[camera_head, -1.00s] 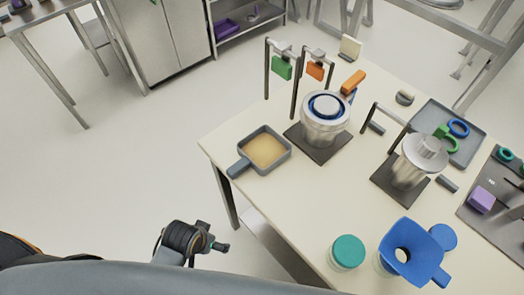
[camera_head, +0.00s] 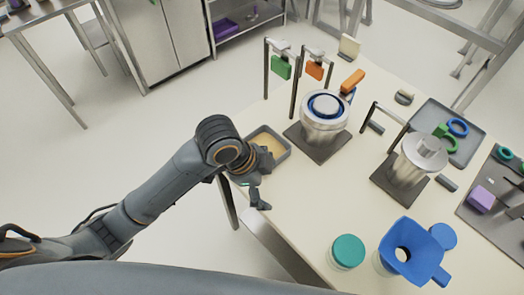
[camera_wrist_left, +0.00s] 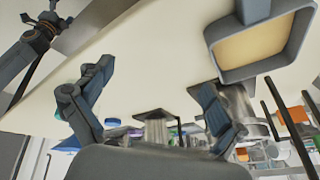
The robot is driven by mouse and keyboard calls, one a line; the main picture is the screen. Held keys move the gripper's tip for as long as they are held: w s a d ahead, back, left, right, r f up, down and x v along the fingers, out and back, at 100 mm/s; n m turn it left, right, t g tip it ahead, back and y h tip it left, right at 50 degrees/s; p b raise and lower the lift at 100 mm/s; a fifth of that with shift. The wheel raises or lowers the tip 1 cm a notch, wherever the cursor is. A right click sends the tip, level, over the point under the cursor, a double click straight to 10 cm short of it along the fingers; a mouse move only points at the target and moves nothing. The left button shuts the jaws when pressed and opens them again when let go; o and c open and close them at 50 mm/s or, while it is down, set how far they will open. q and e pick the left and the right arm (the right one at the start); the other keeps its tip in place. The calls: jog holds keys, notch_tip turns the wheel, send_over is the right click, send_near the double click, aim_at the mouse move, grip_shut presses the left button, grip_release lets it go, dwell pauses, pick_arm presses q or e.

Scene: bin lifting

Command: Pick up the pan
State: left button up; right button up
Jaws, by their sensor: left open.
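The pan (camera_head: 284,154) is grey and square with a tan inside. It sits at the table's near left corner, and my left arm partly covers it in the head view. My left gripper (camera_head: 264,182) is at the pan's near side, where the arm hides the handle. In the left wrist view the pan (camera_wrist_left: 223,72) is at the upper right, its handle cut off by the top edge. The left gripper's fingers (camera_wrist_left: 155,88) are spread, with nothing between them. A dark gripper, apparently my right one (camera_wrist_left: 45,24), shows small at the upper left; its jaws are unclear.
A pot (camera_head: 325,122) stands right of the pan on a dark plate, near upright frames with green and orange tags. A second pot (camera_head: 409,165), a teal-lidded jar (camera_head: 347,251) and a blue funnel (camera_head: 410,255) stand farther right. The table middle is clear.

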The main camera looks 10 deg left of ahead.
pick_arm(q)
jog(key=w+a+r+m+g+y, duration=0.2)
jog(key=w+a+r+m+y, duration=0.2)
jog(key=w+a+r+m, duration=0.4)
jog(key=f, duration=0.5)
jog(key=s+f+p, duration=0.1)
jog(key=f, duration=0.2)
jog(key=shift+a+f, duration=0.25)
jog(key=shift+a, duration=0.05)
jog(key=f, duration=0.1)
jog(key=f+p, duration=0.1)
jog(key=f, duration=0.3)
jog(key=shift+s+a+p, duration=0.15)
jog(key=shift+a+p, duration=0.1)
jog(key=shift+p, duration=0.1)
jog(key=shift+f, duration=0.2)
jog(key=c, duration=1.2)
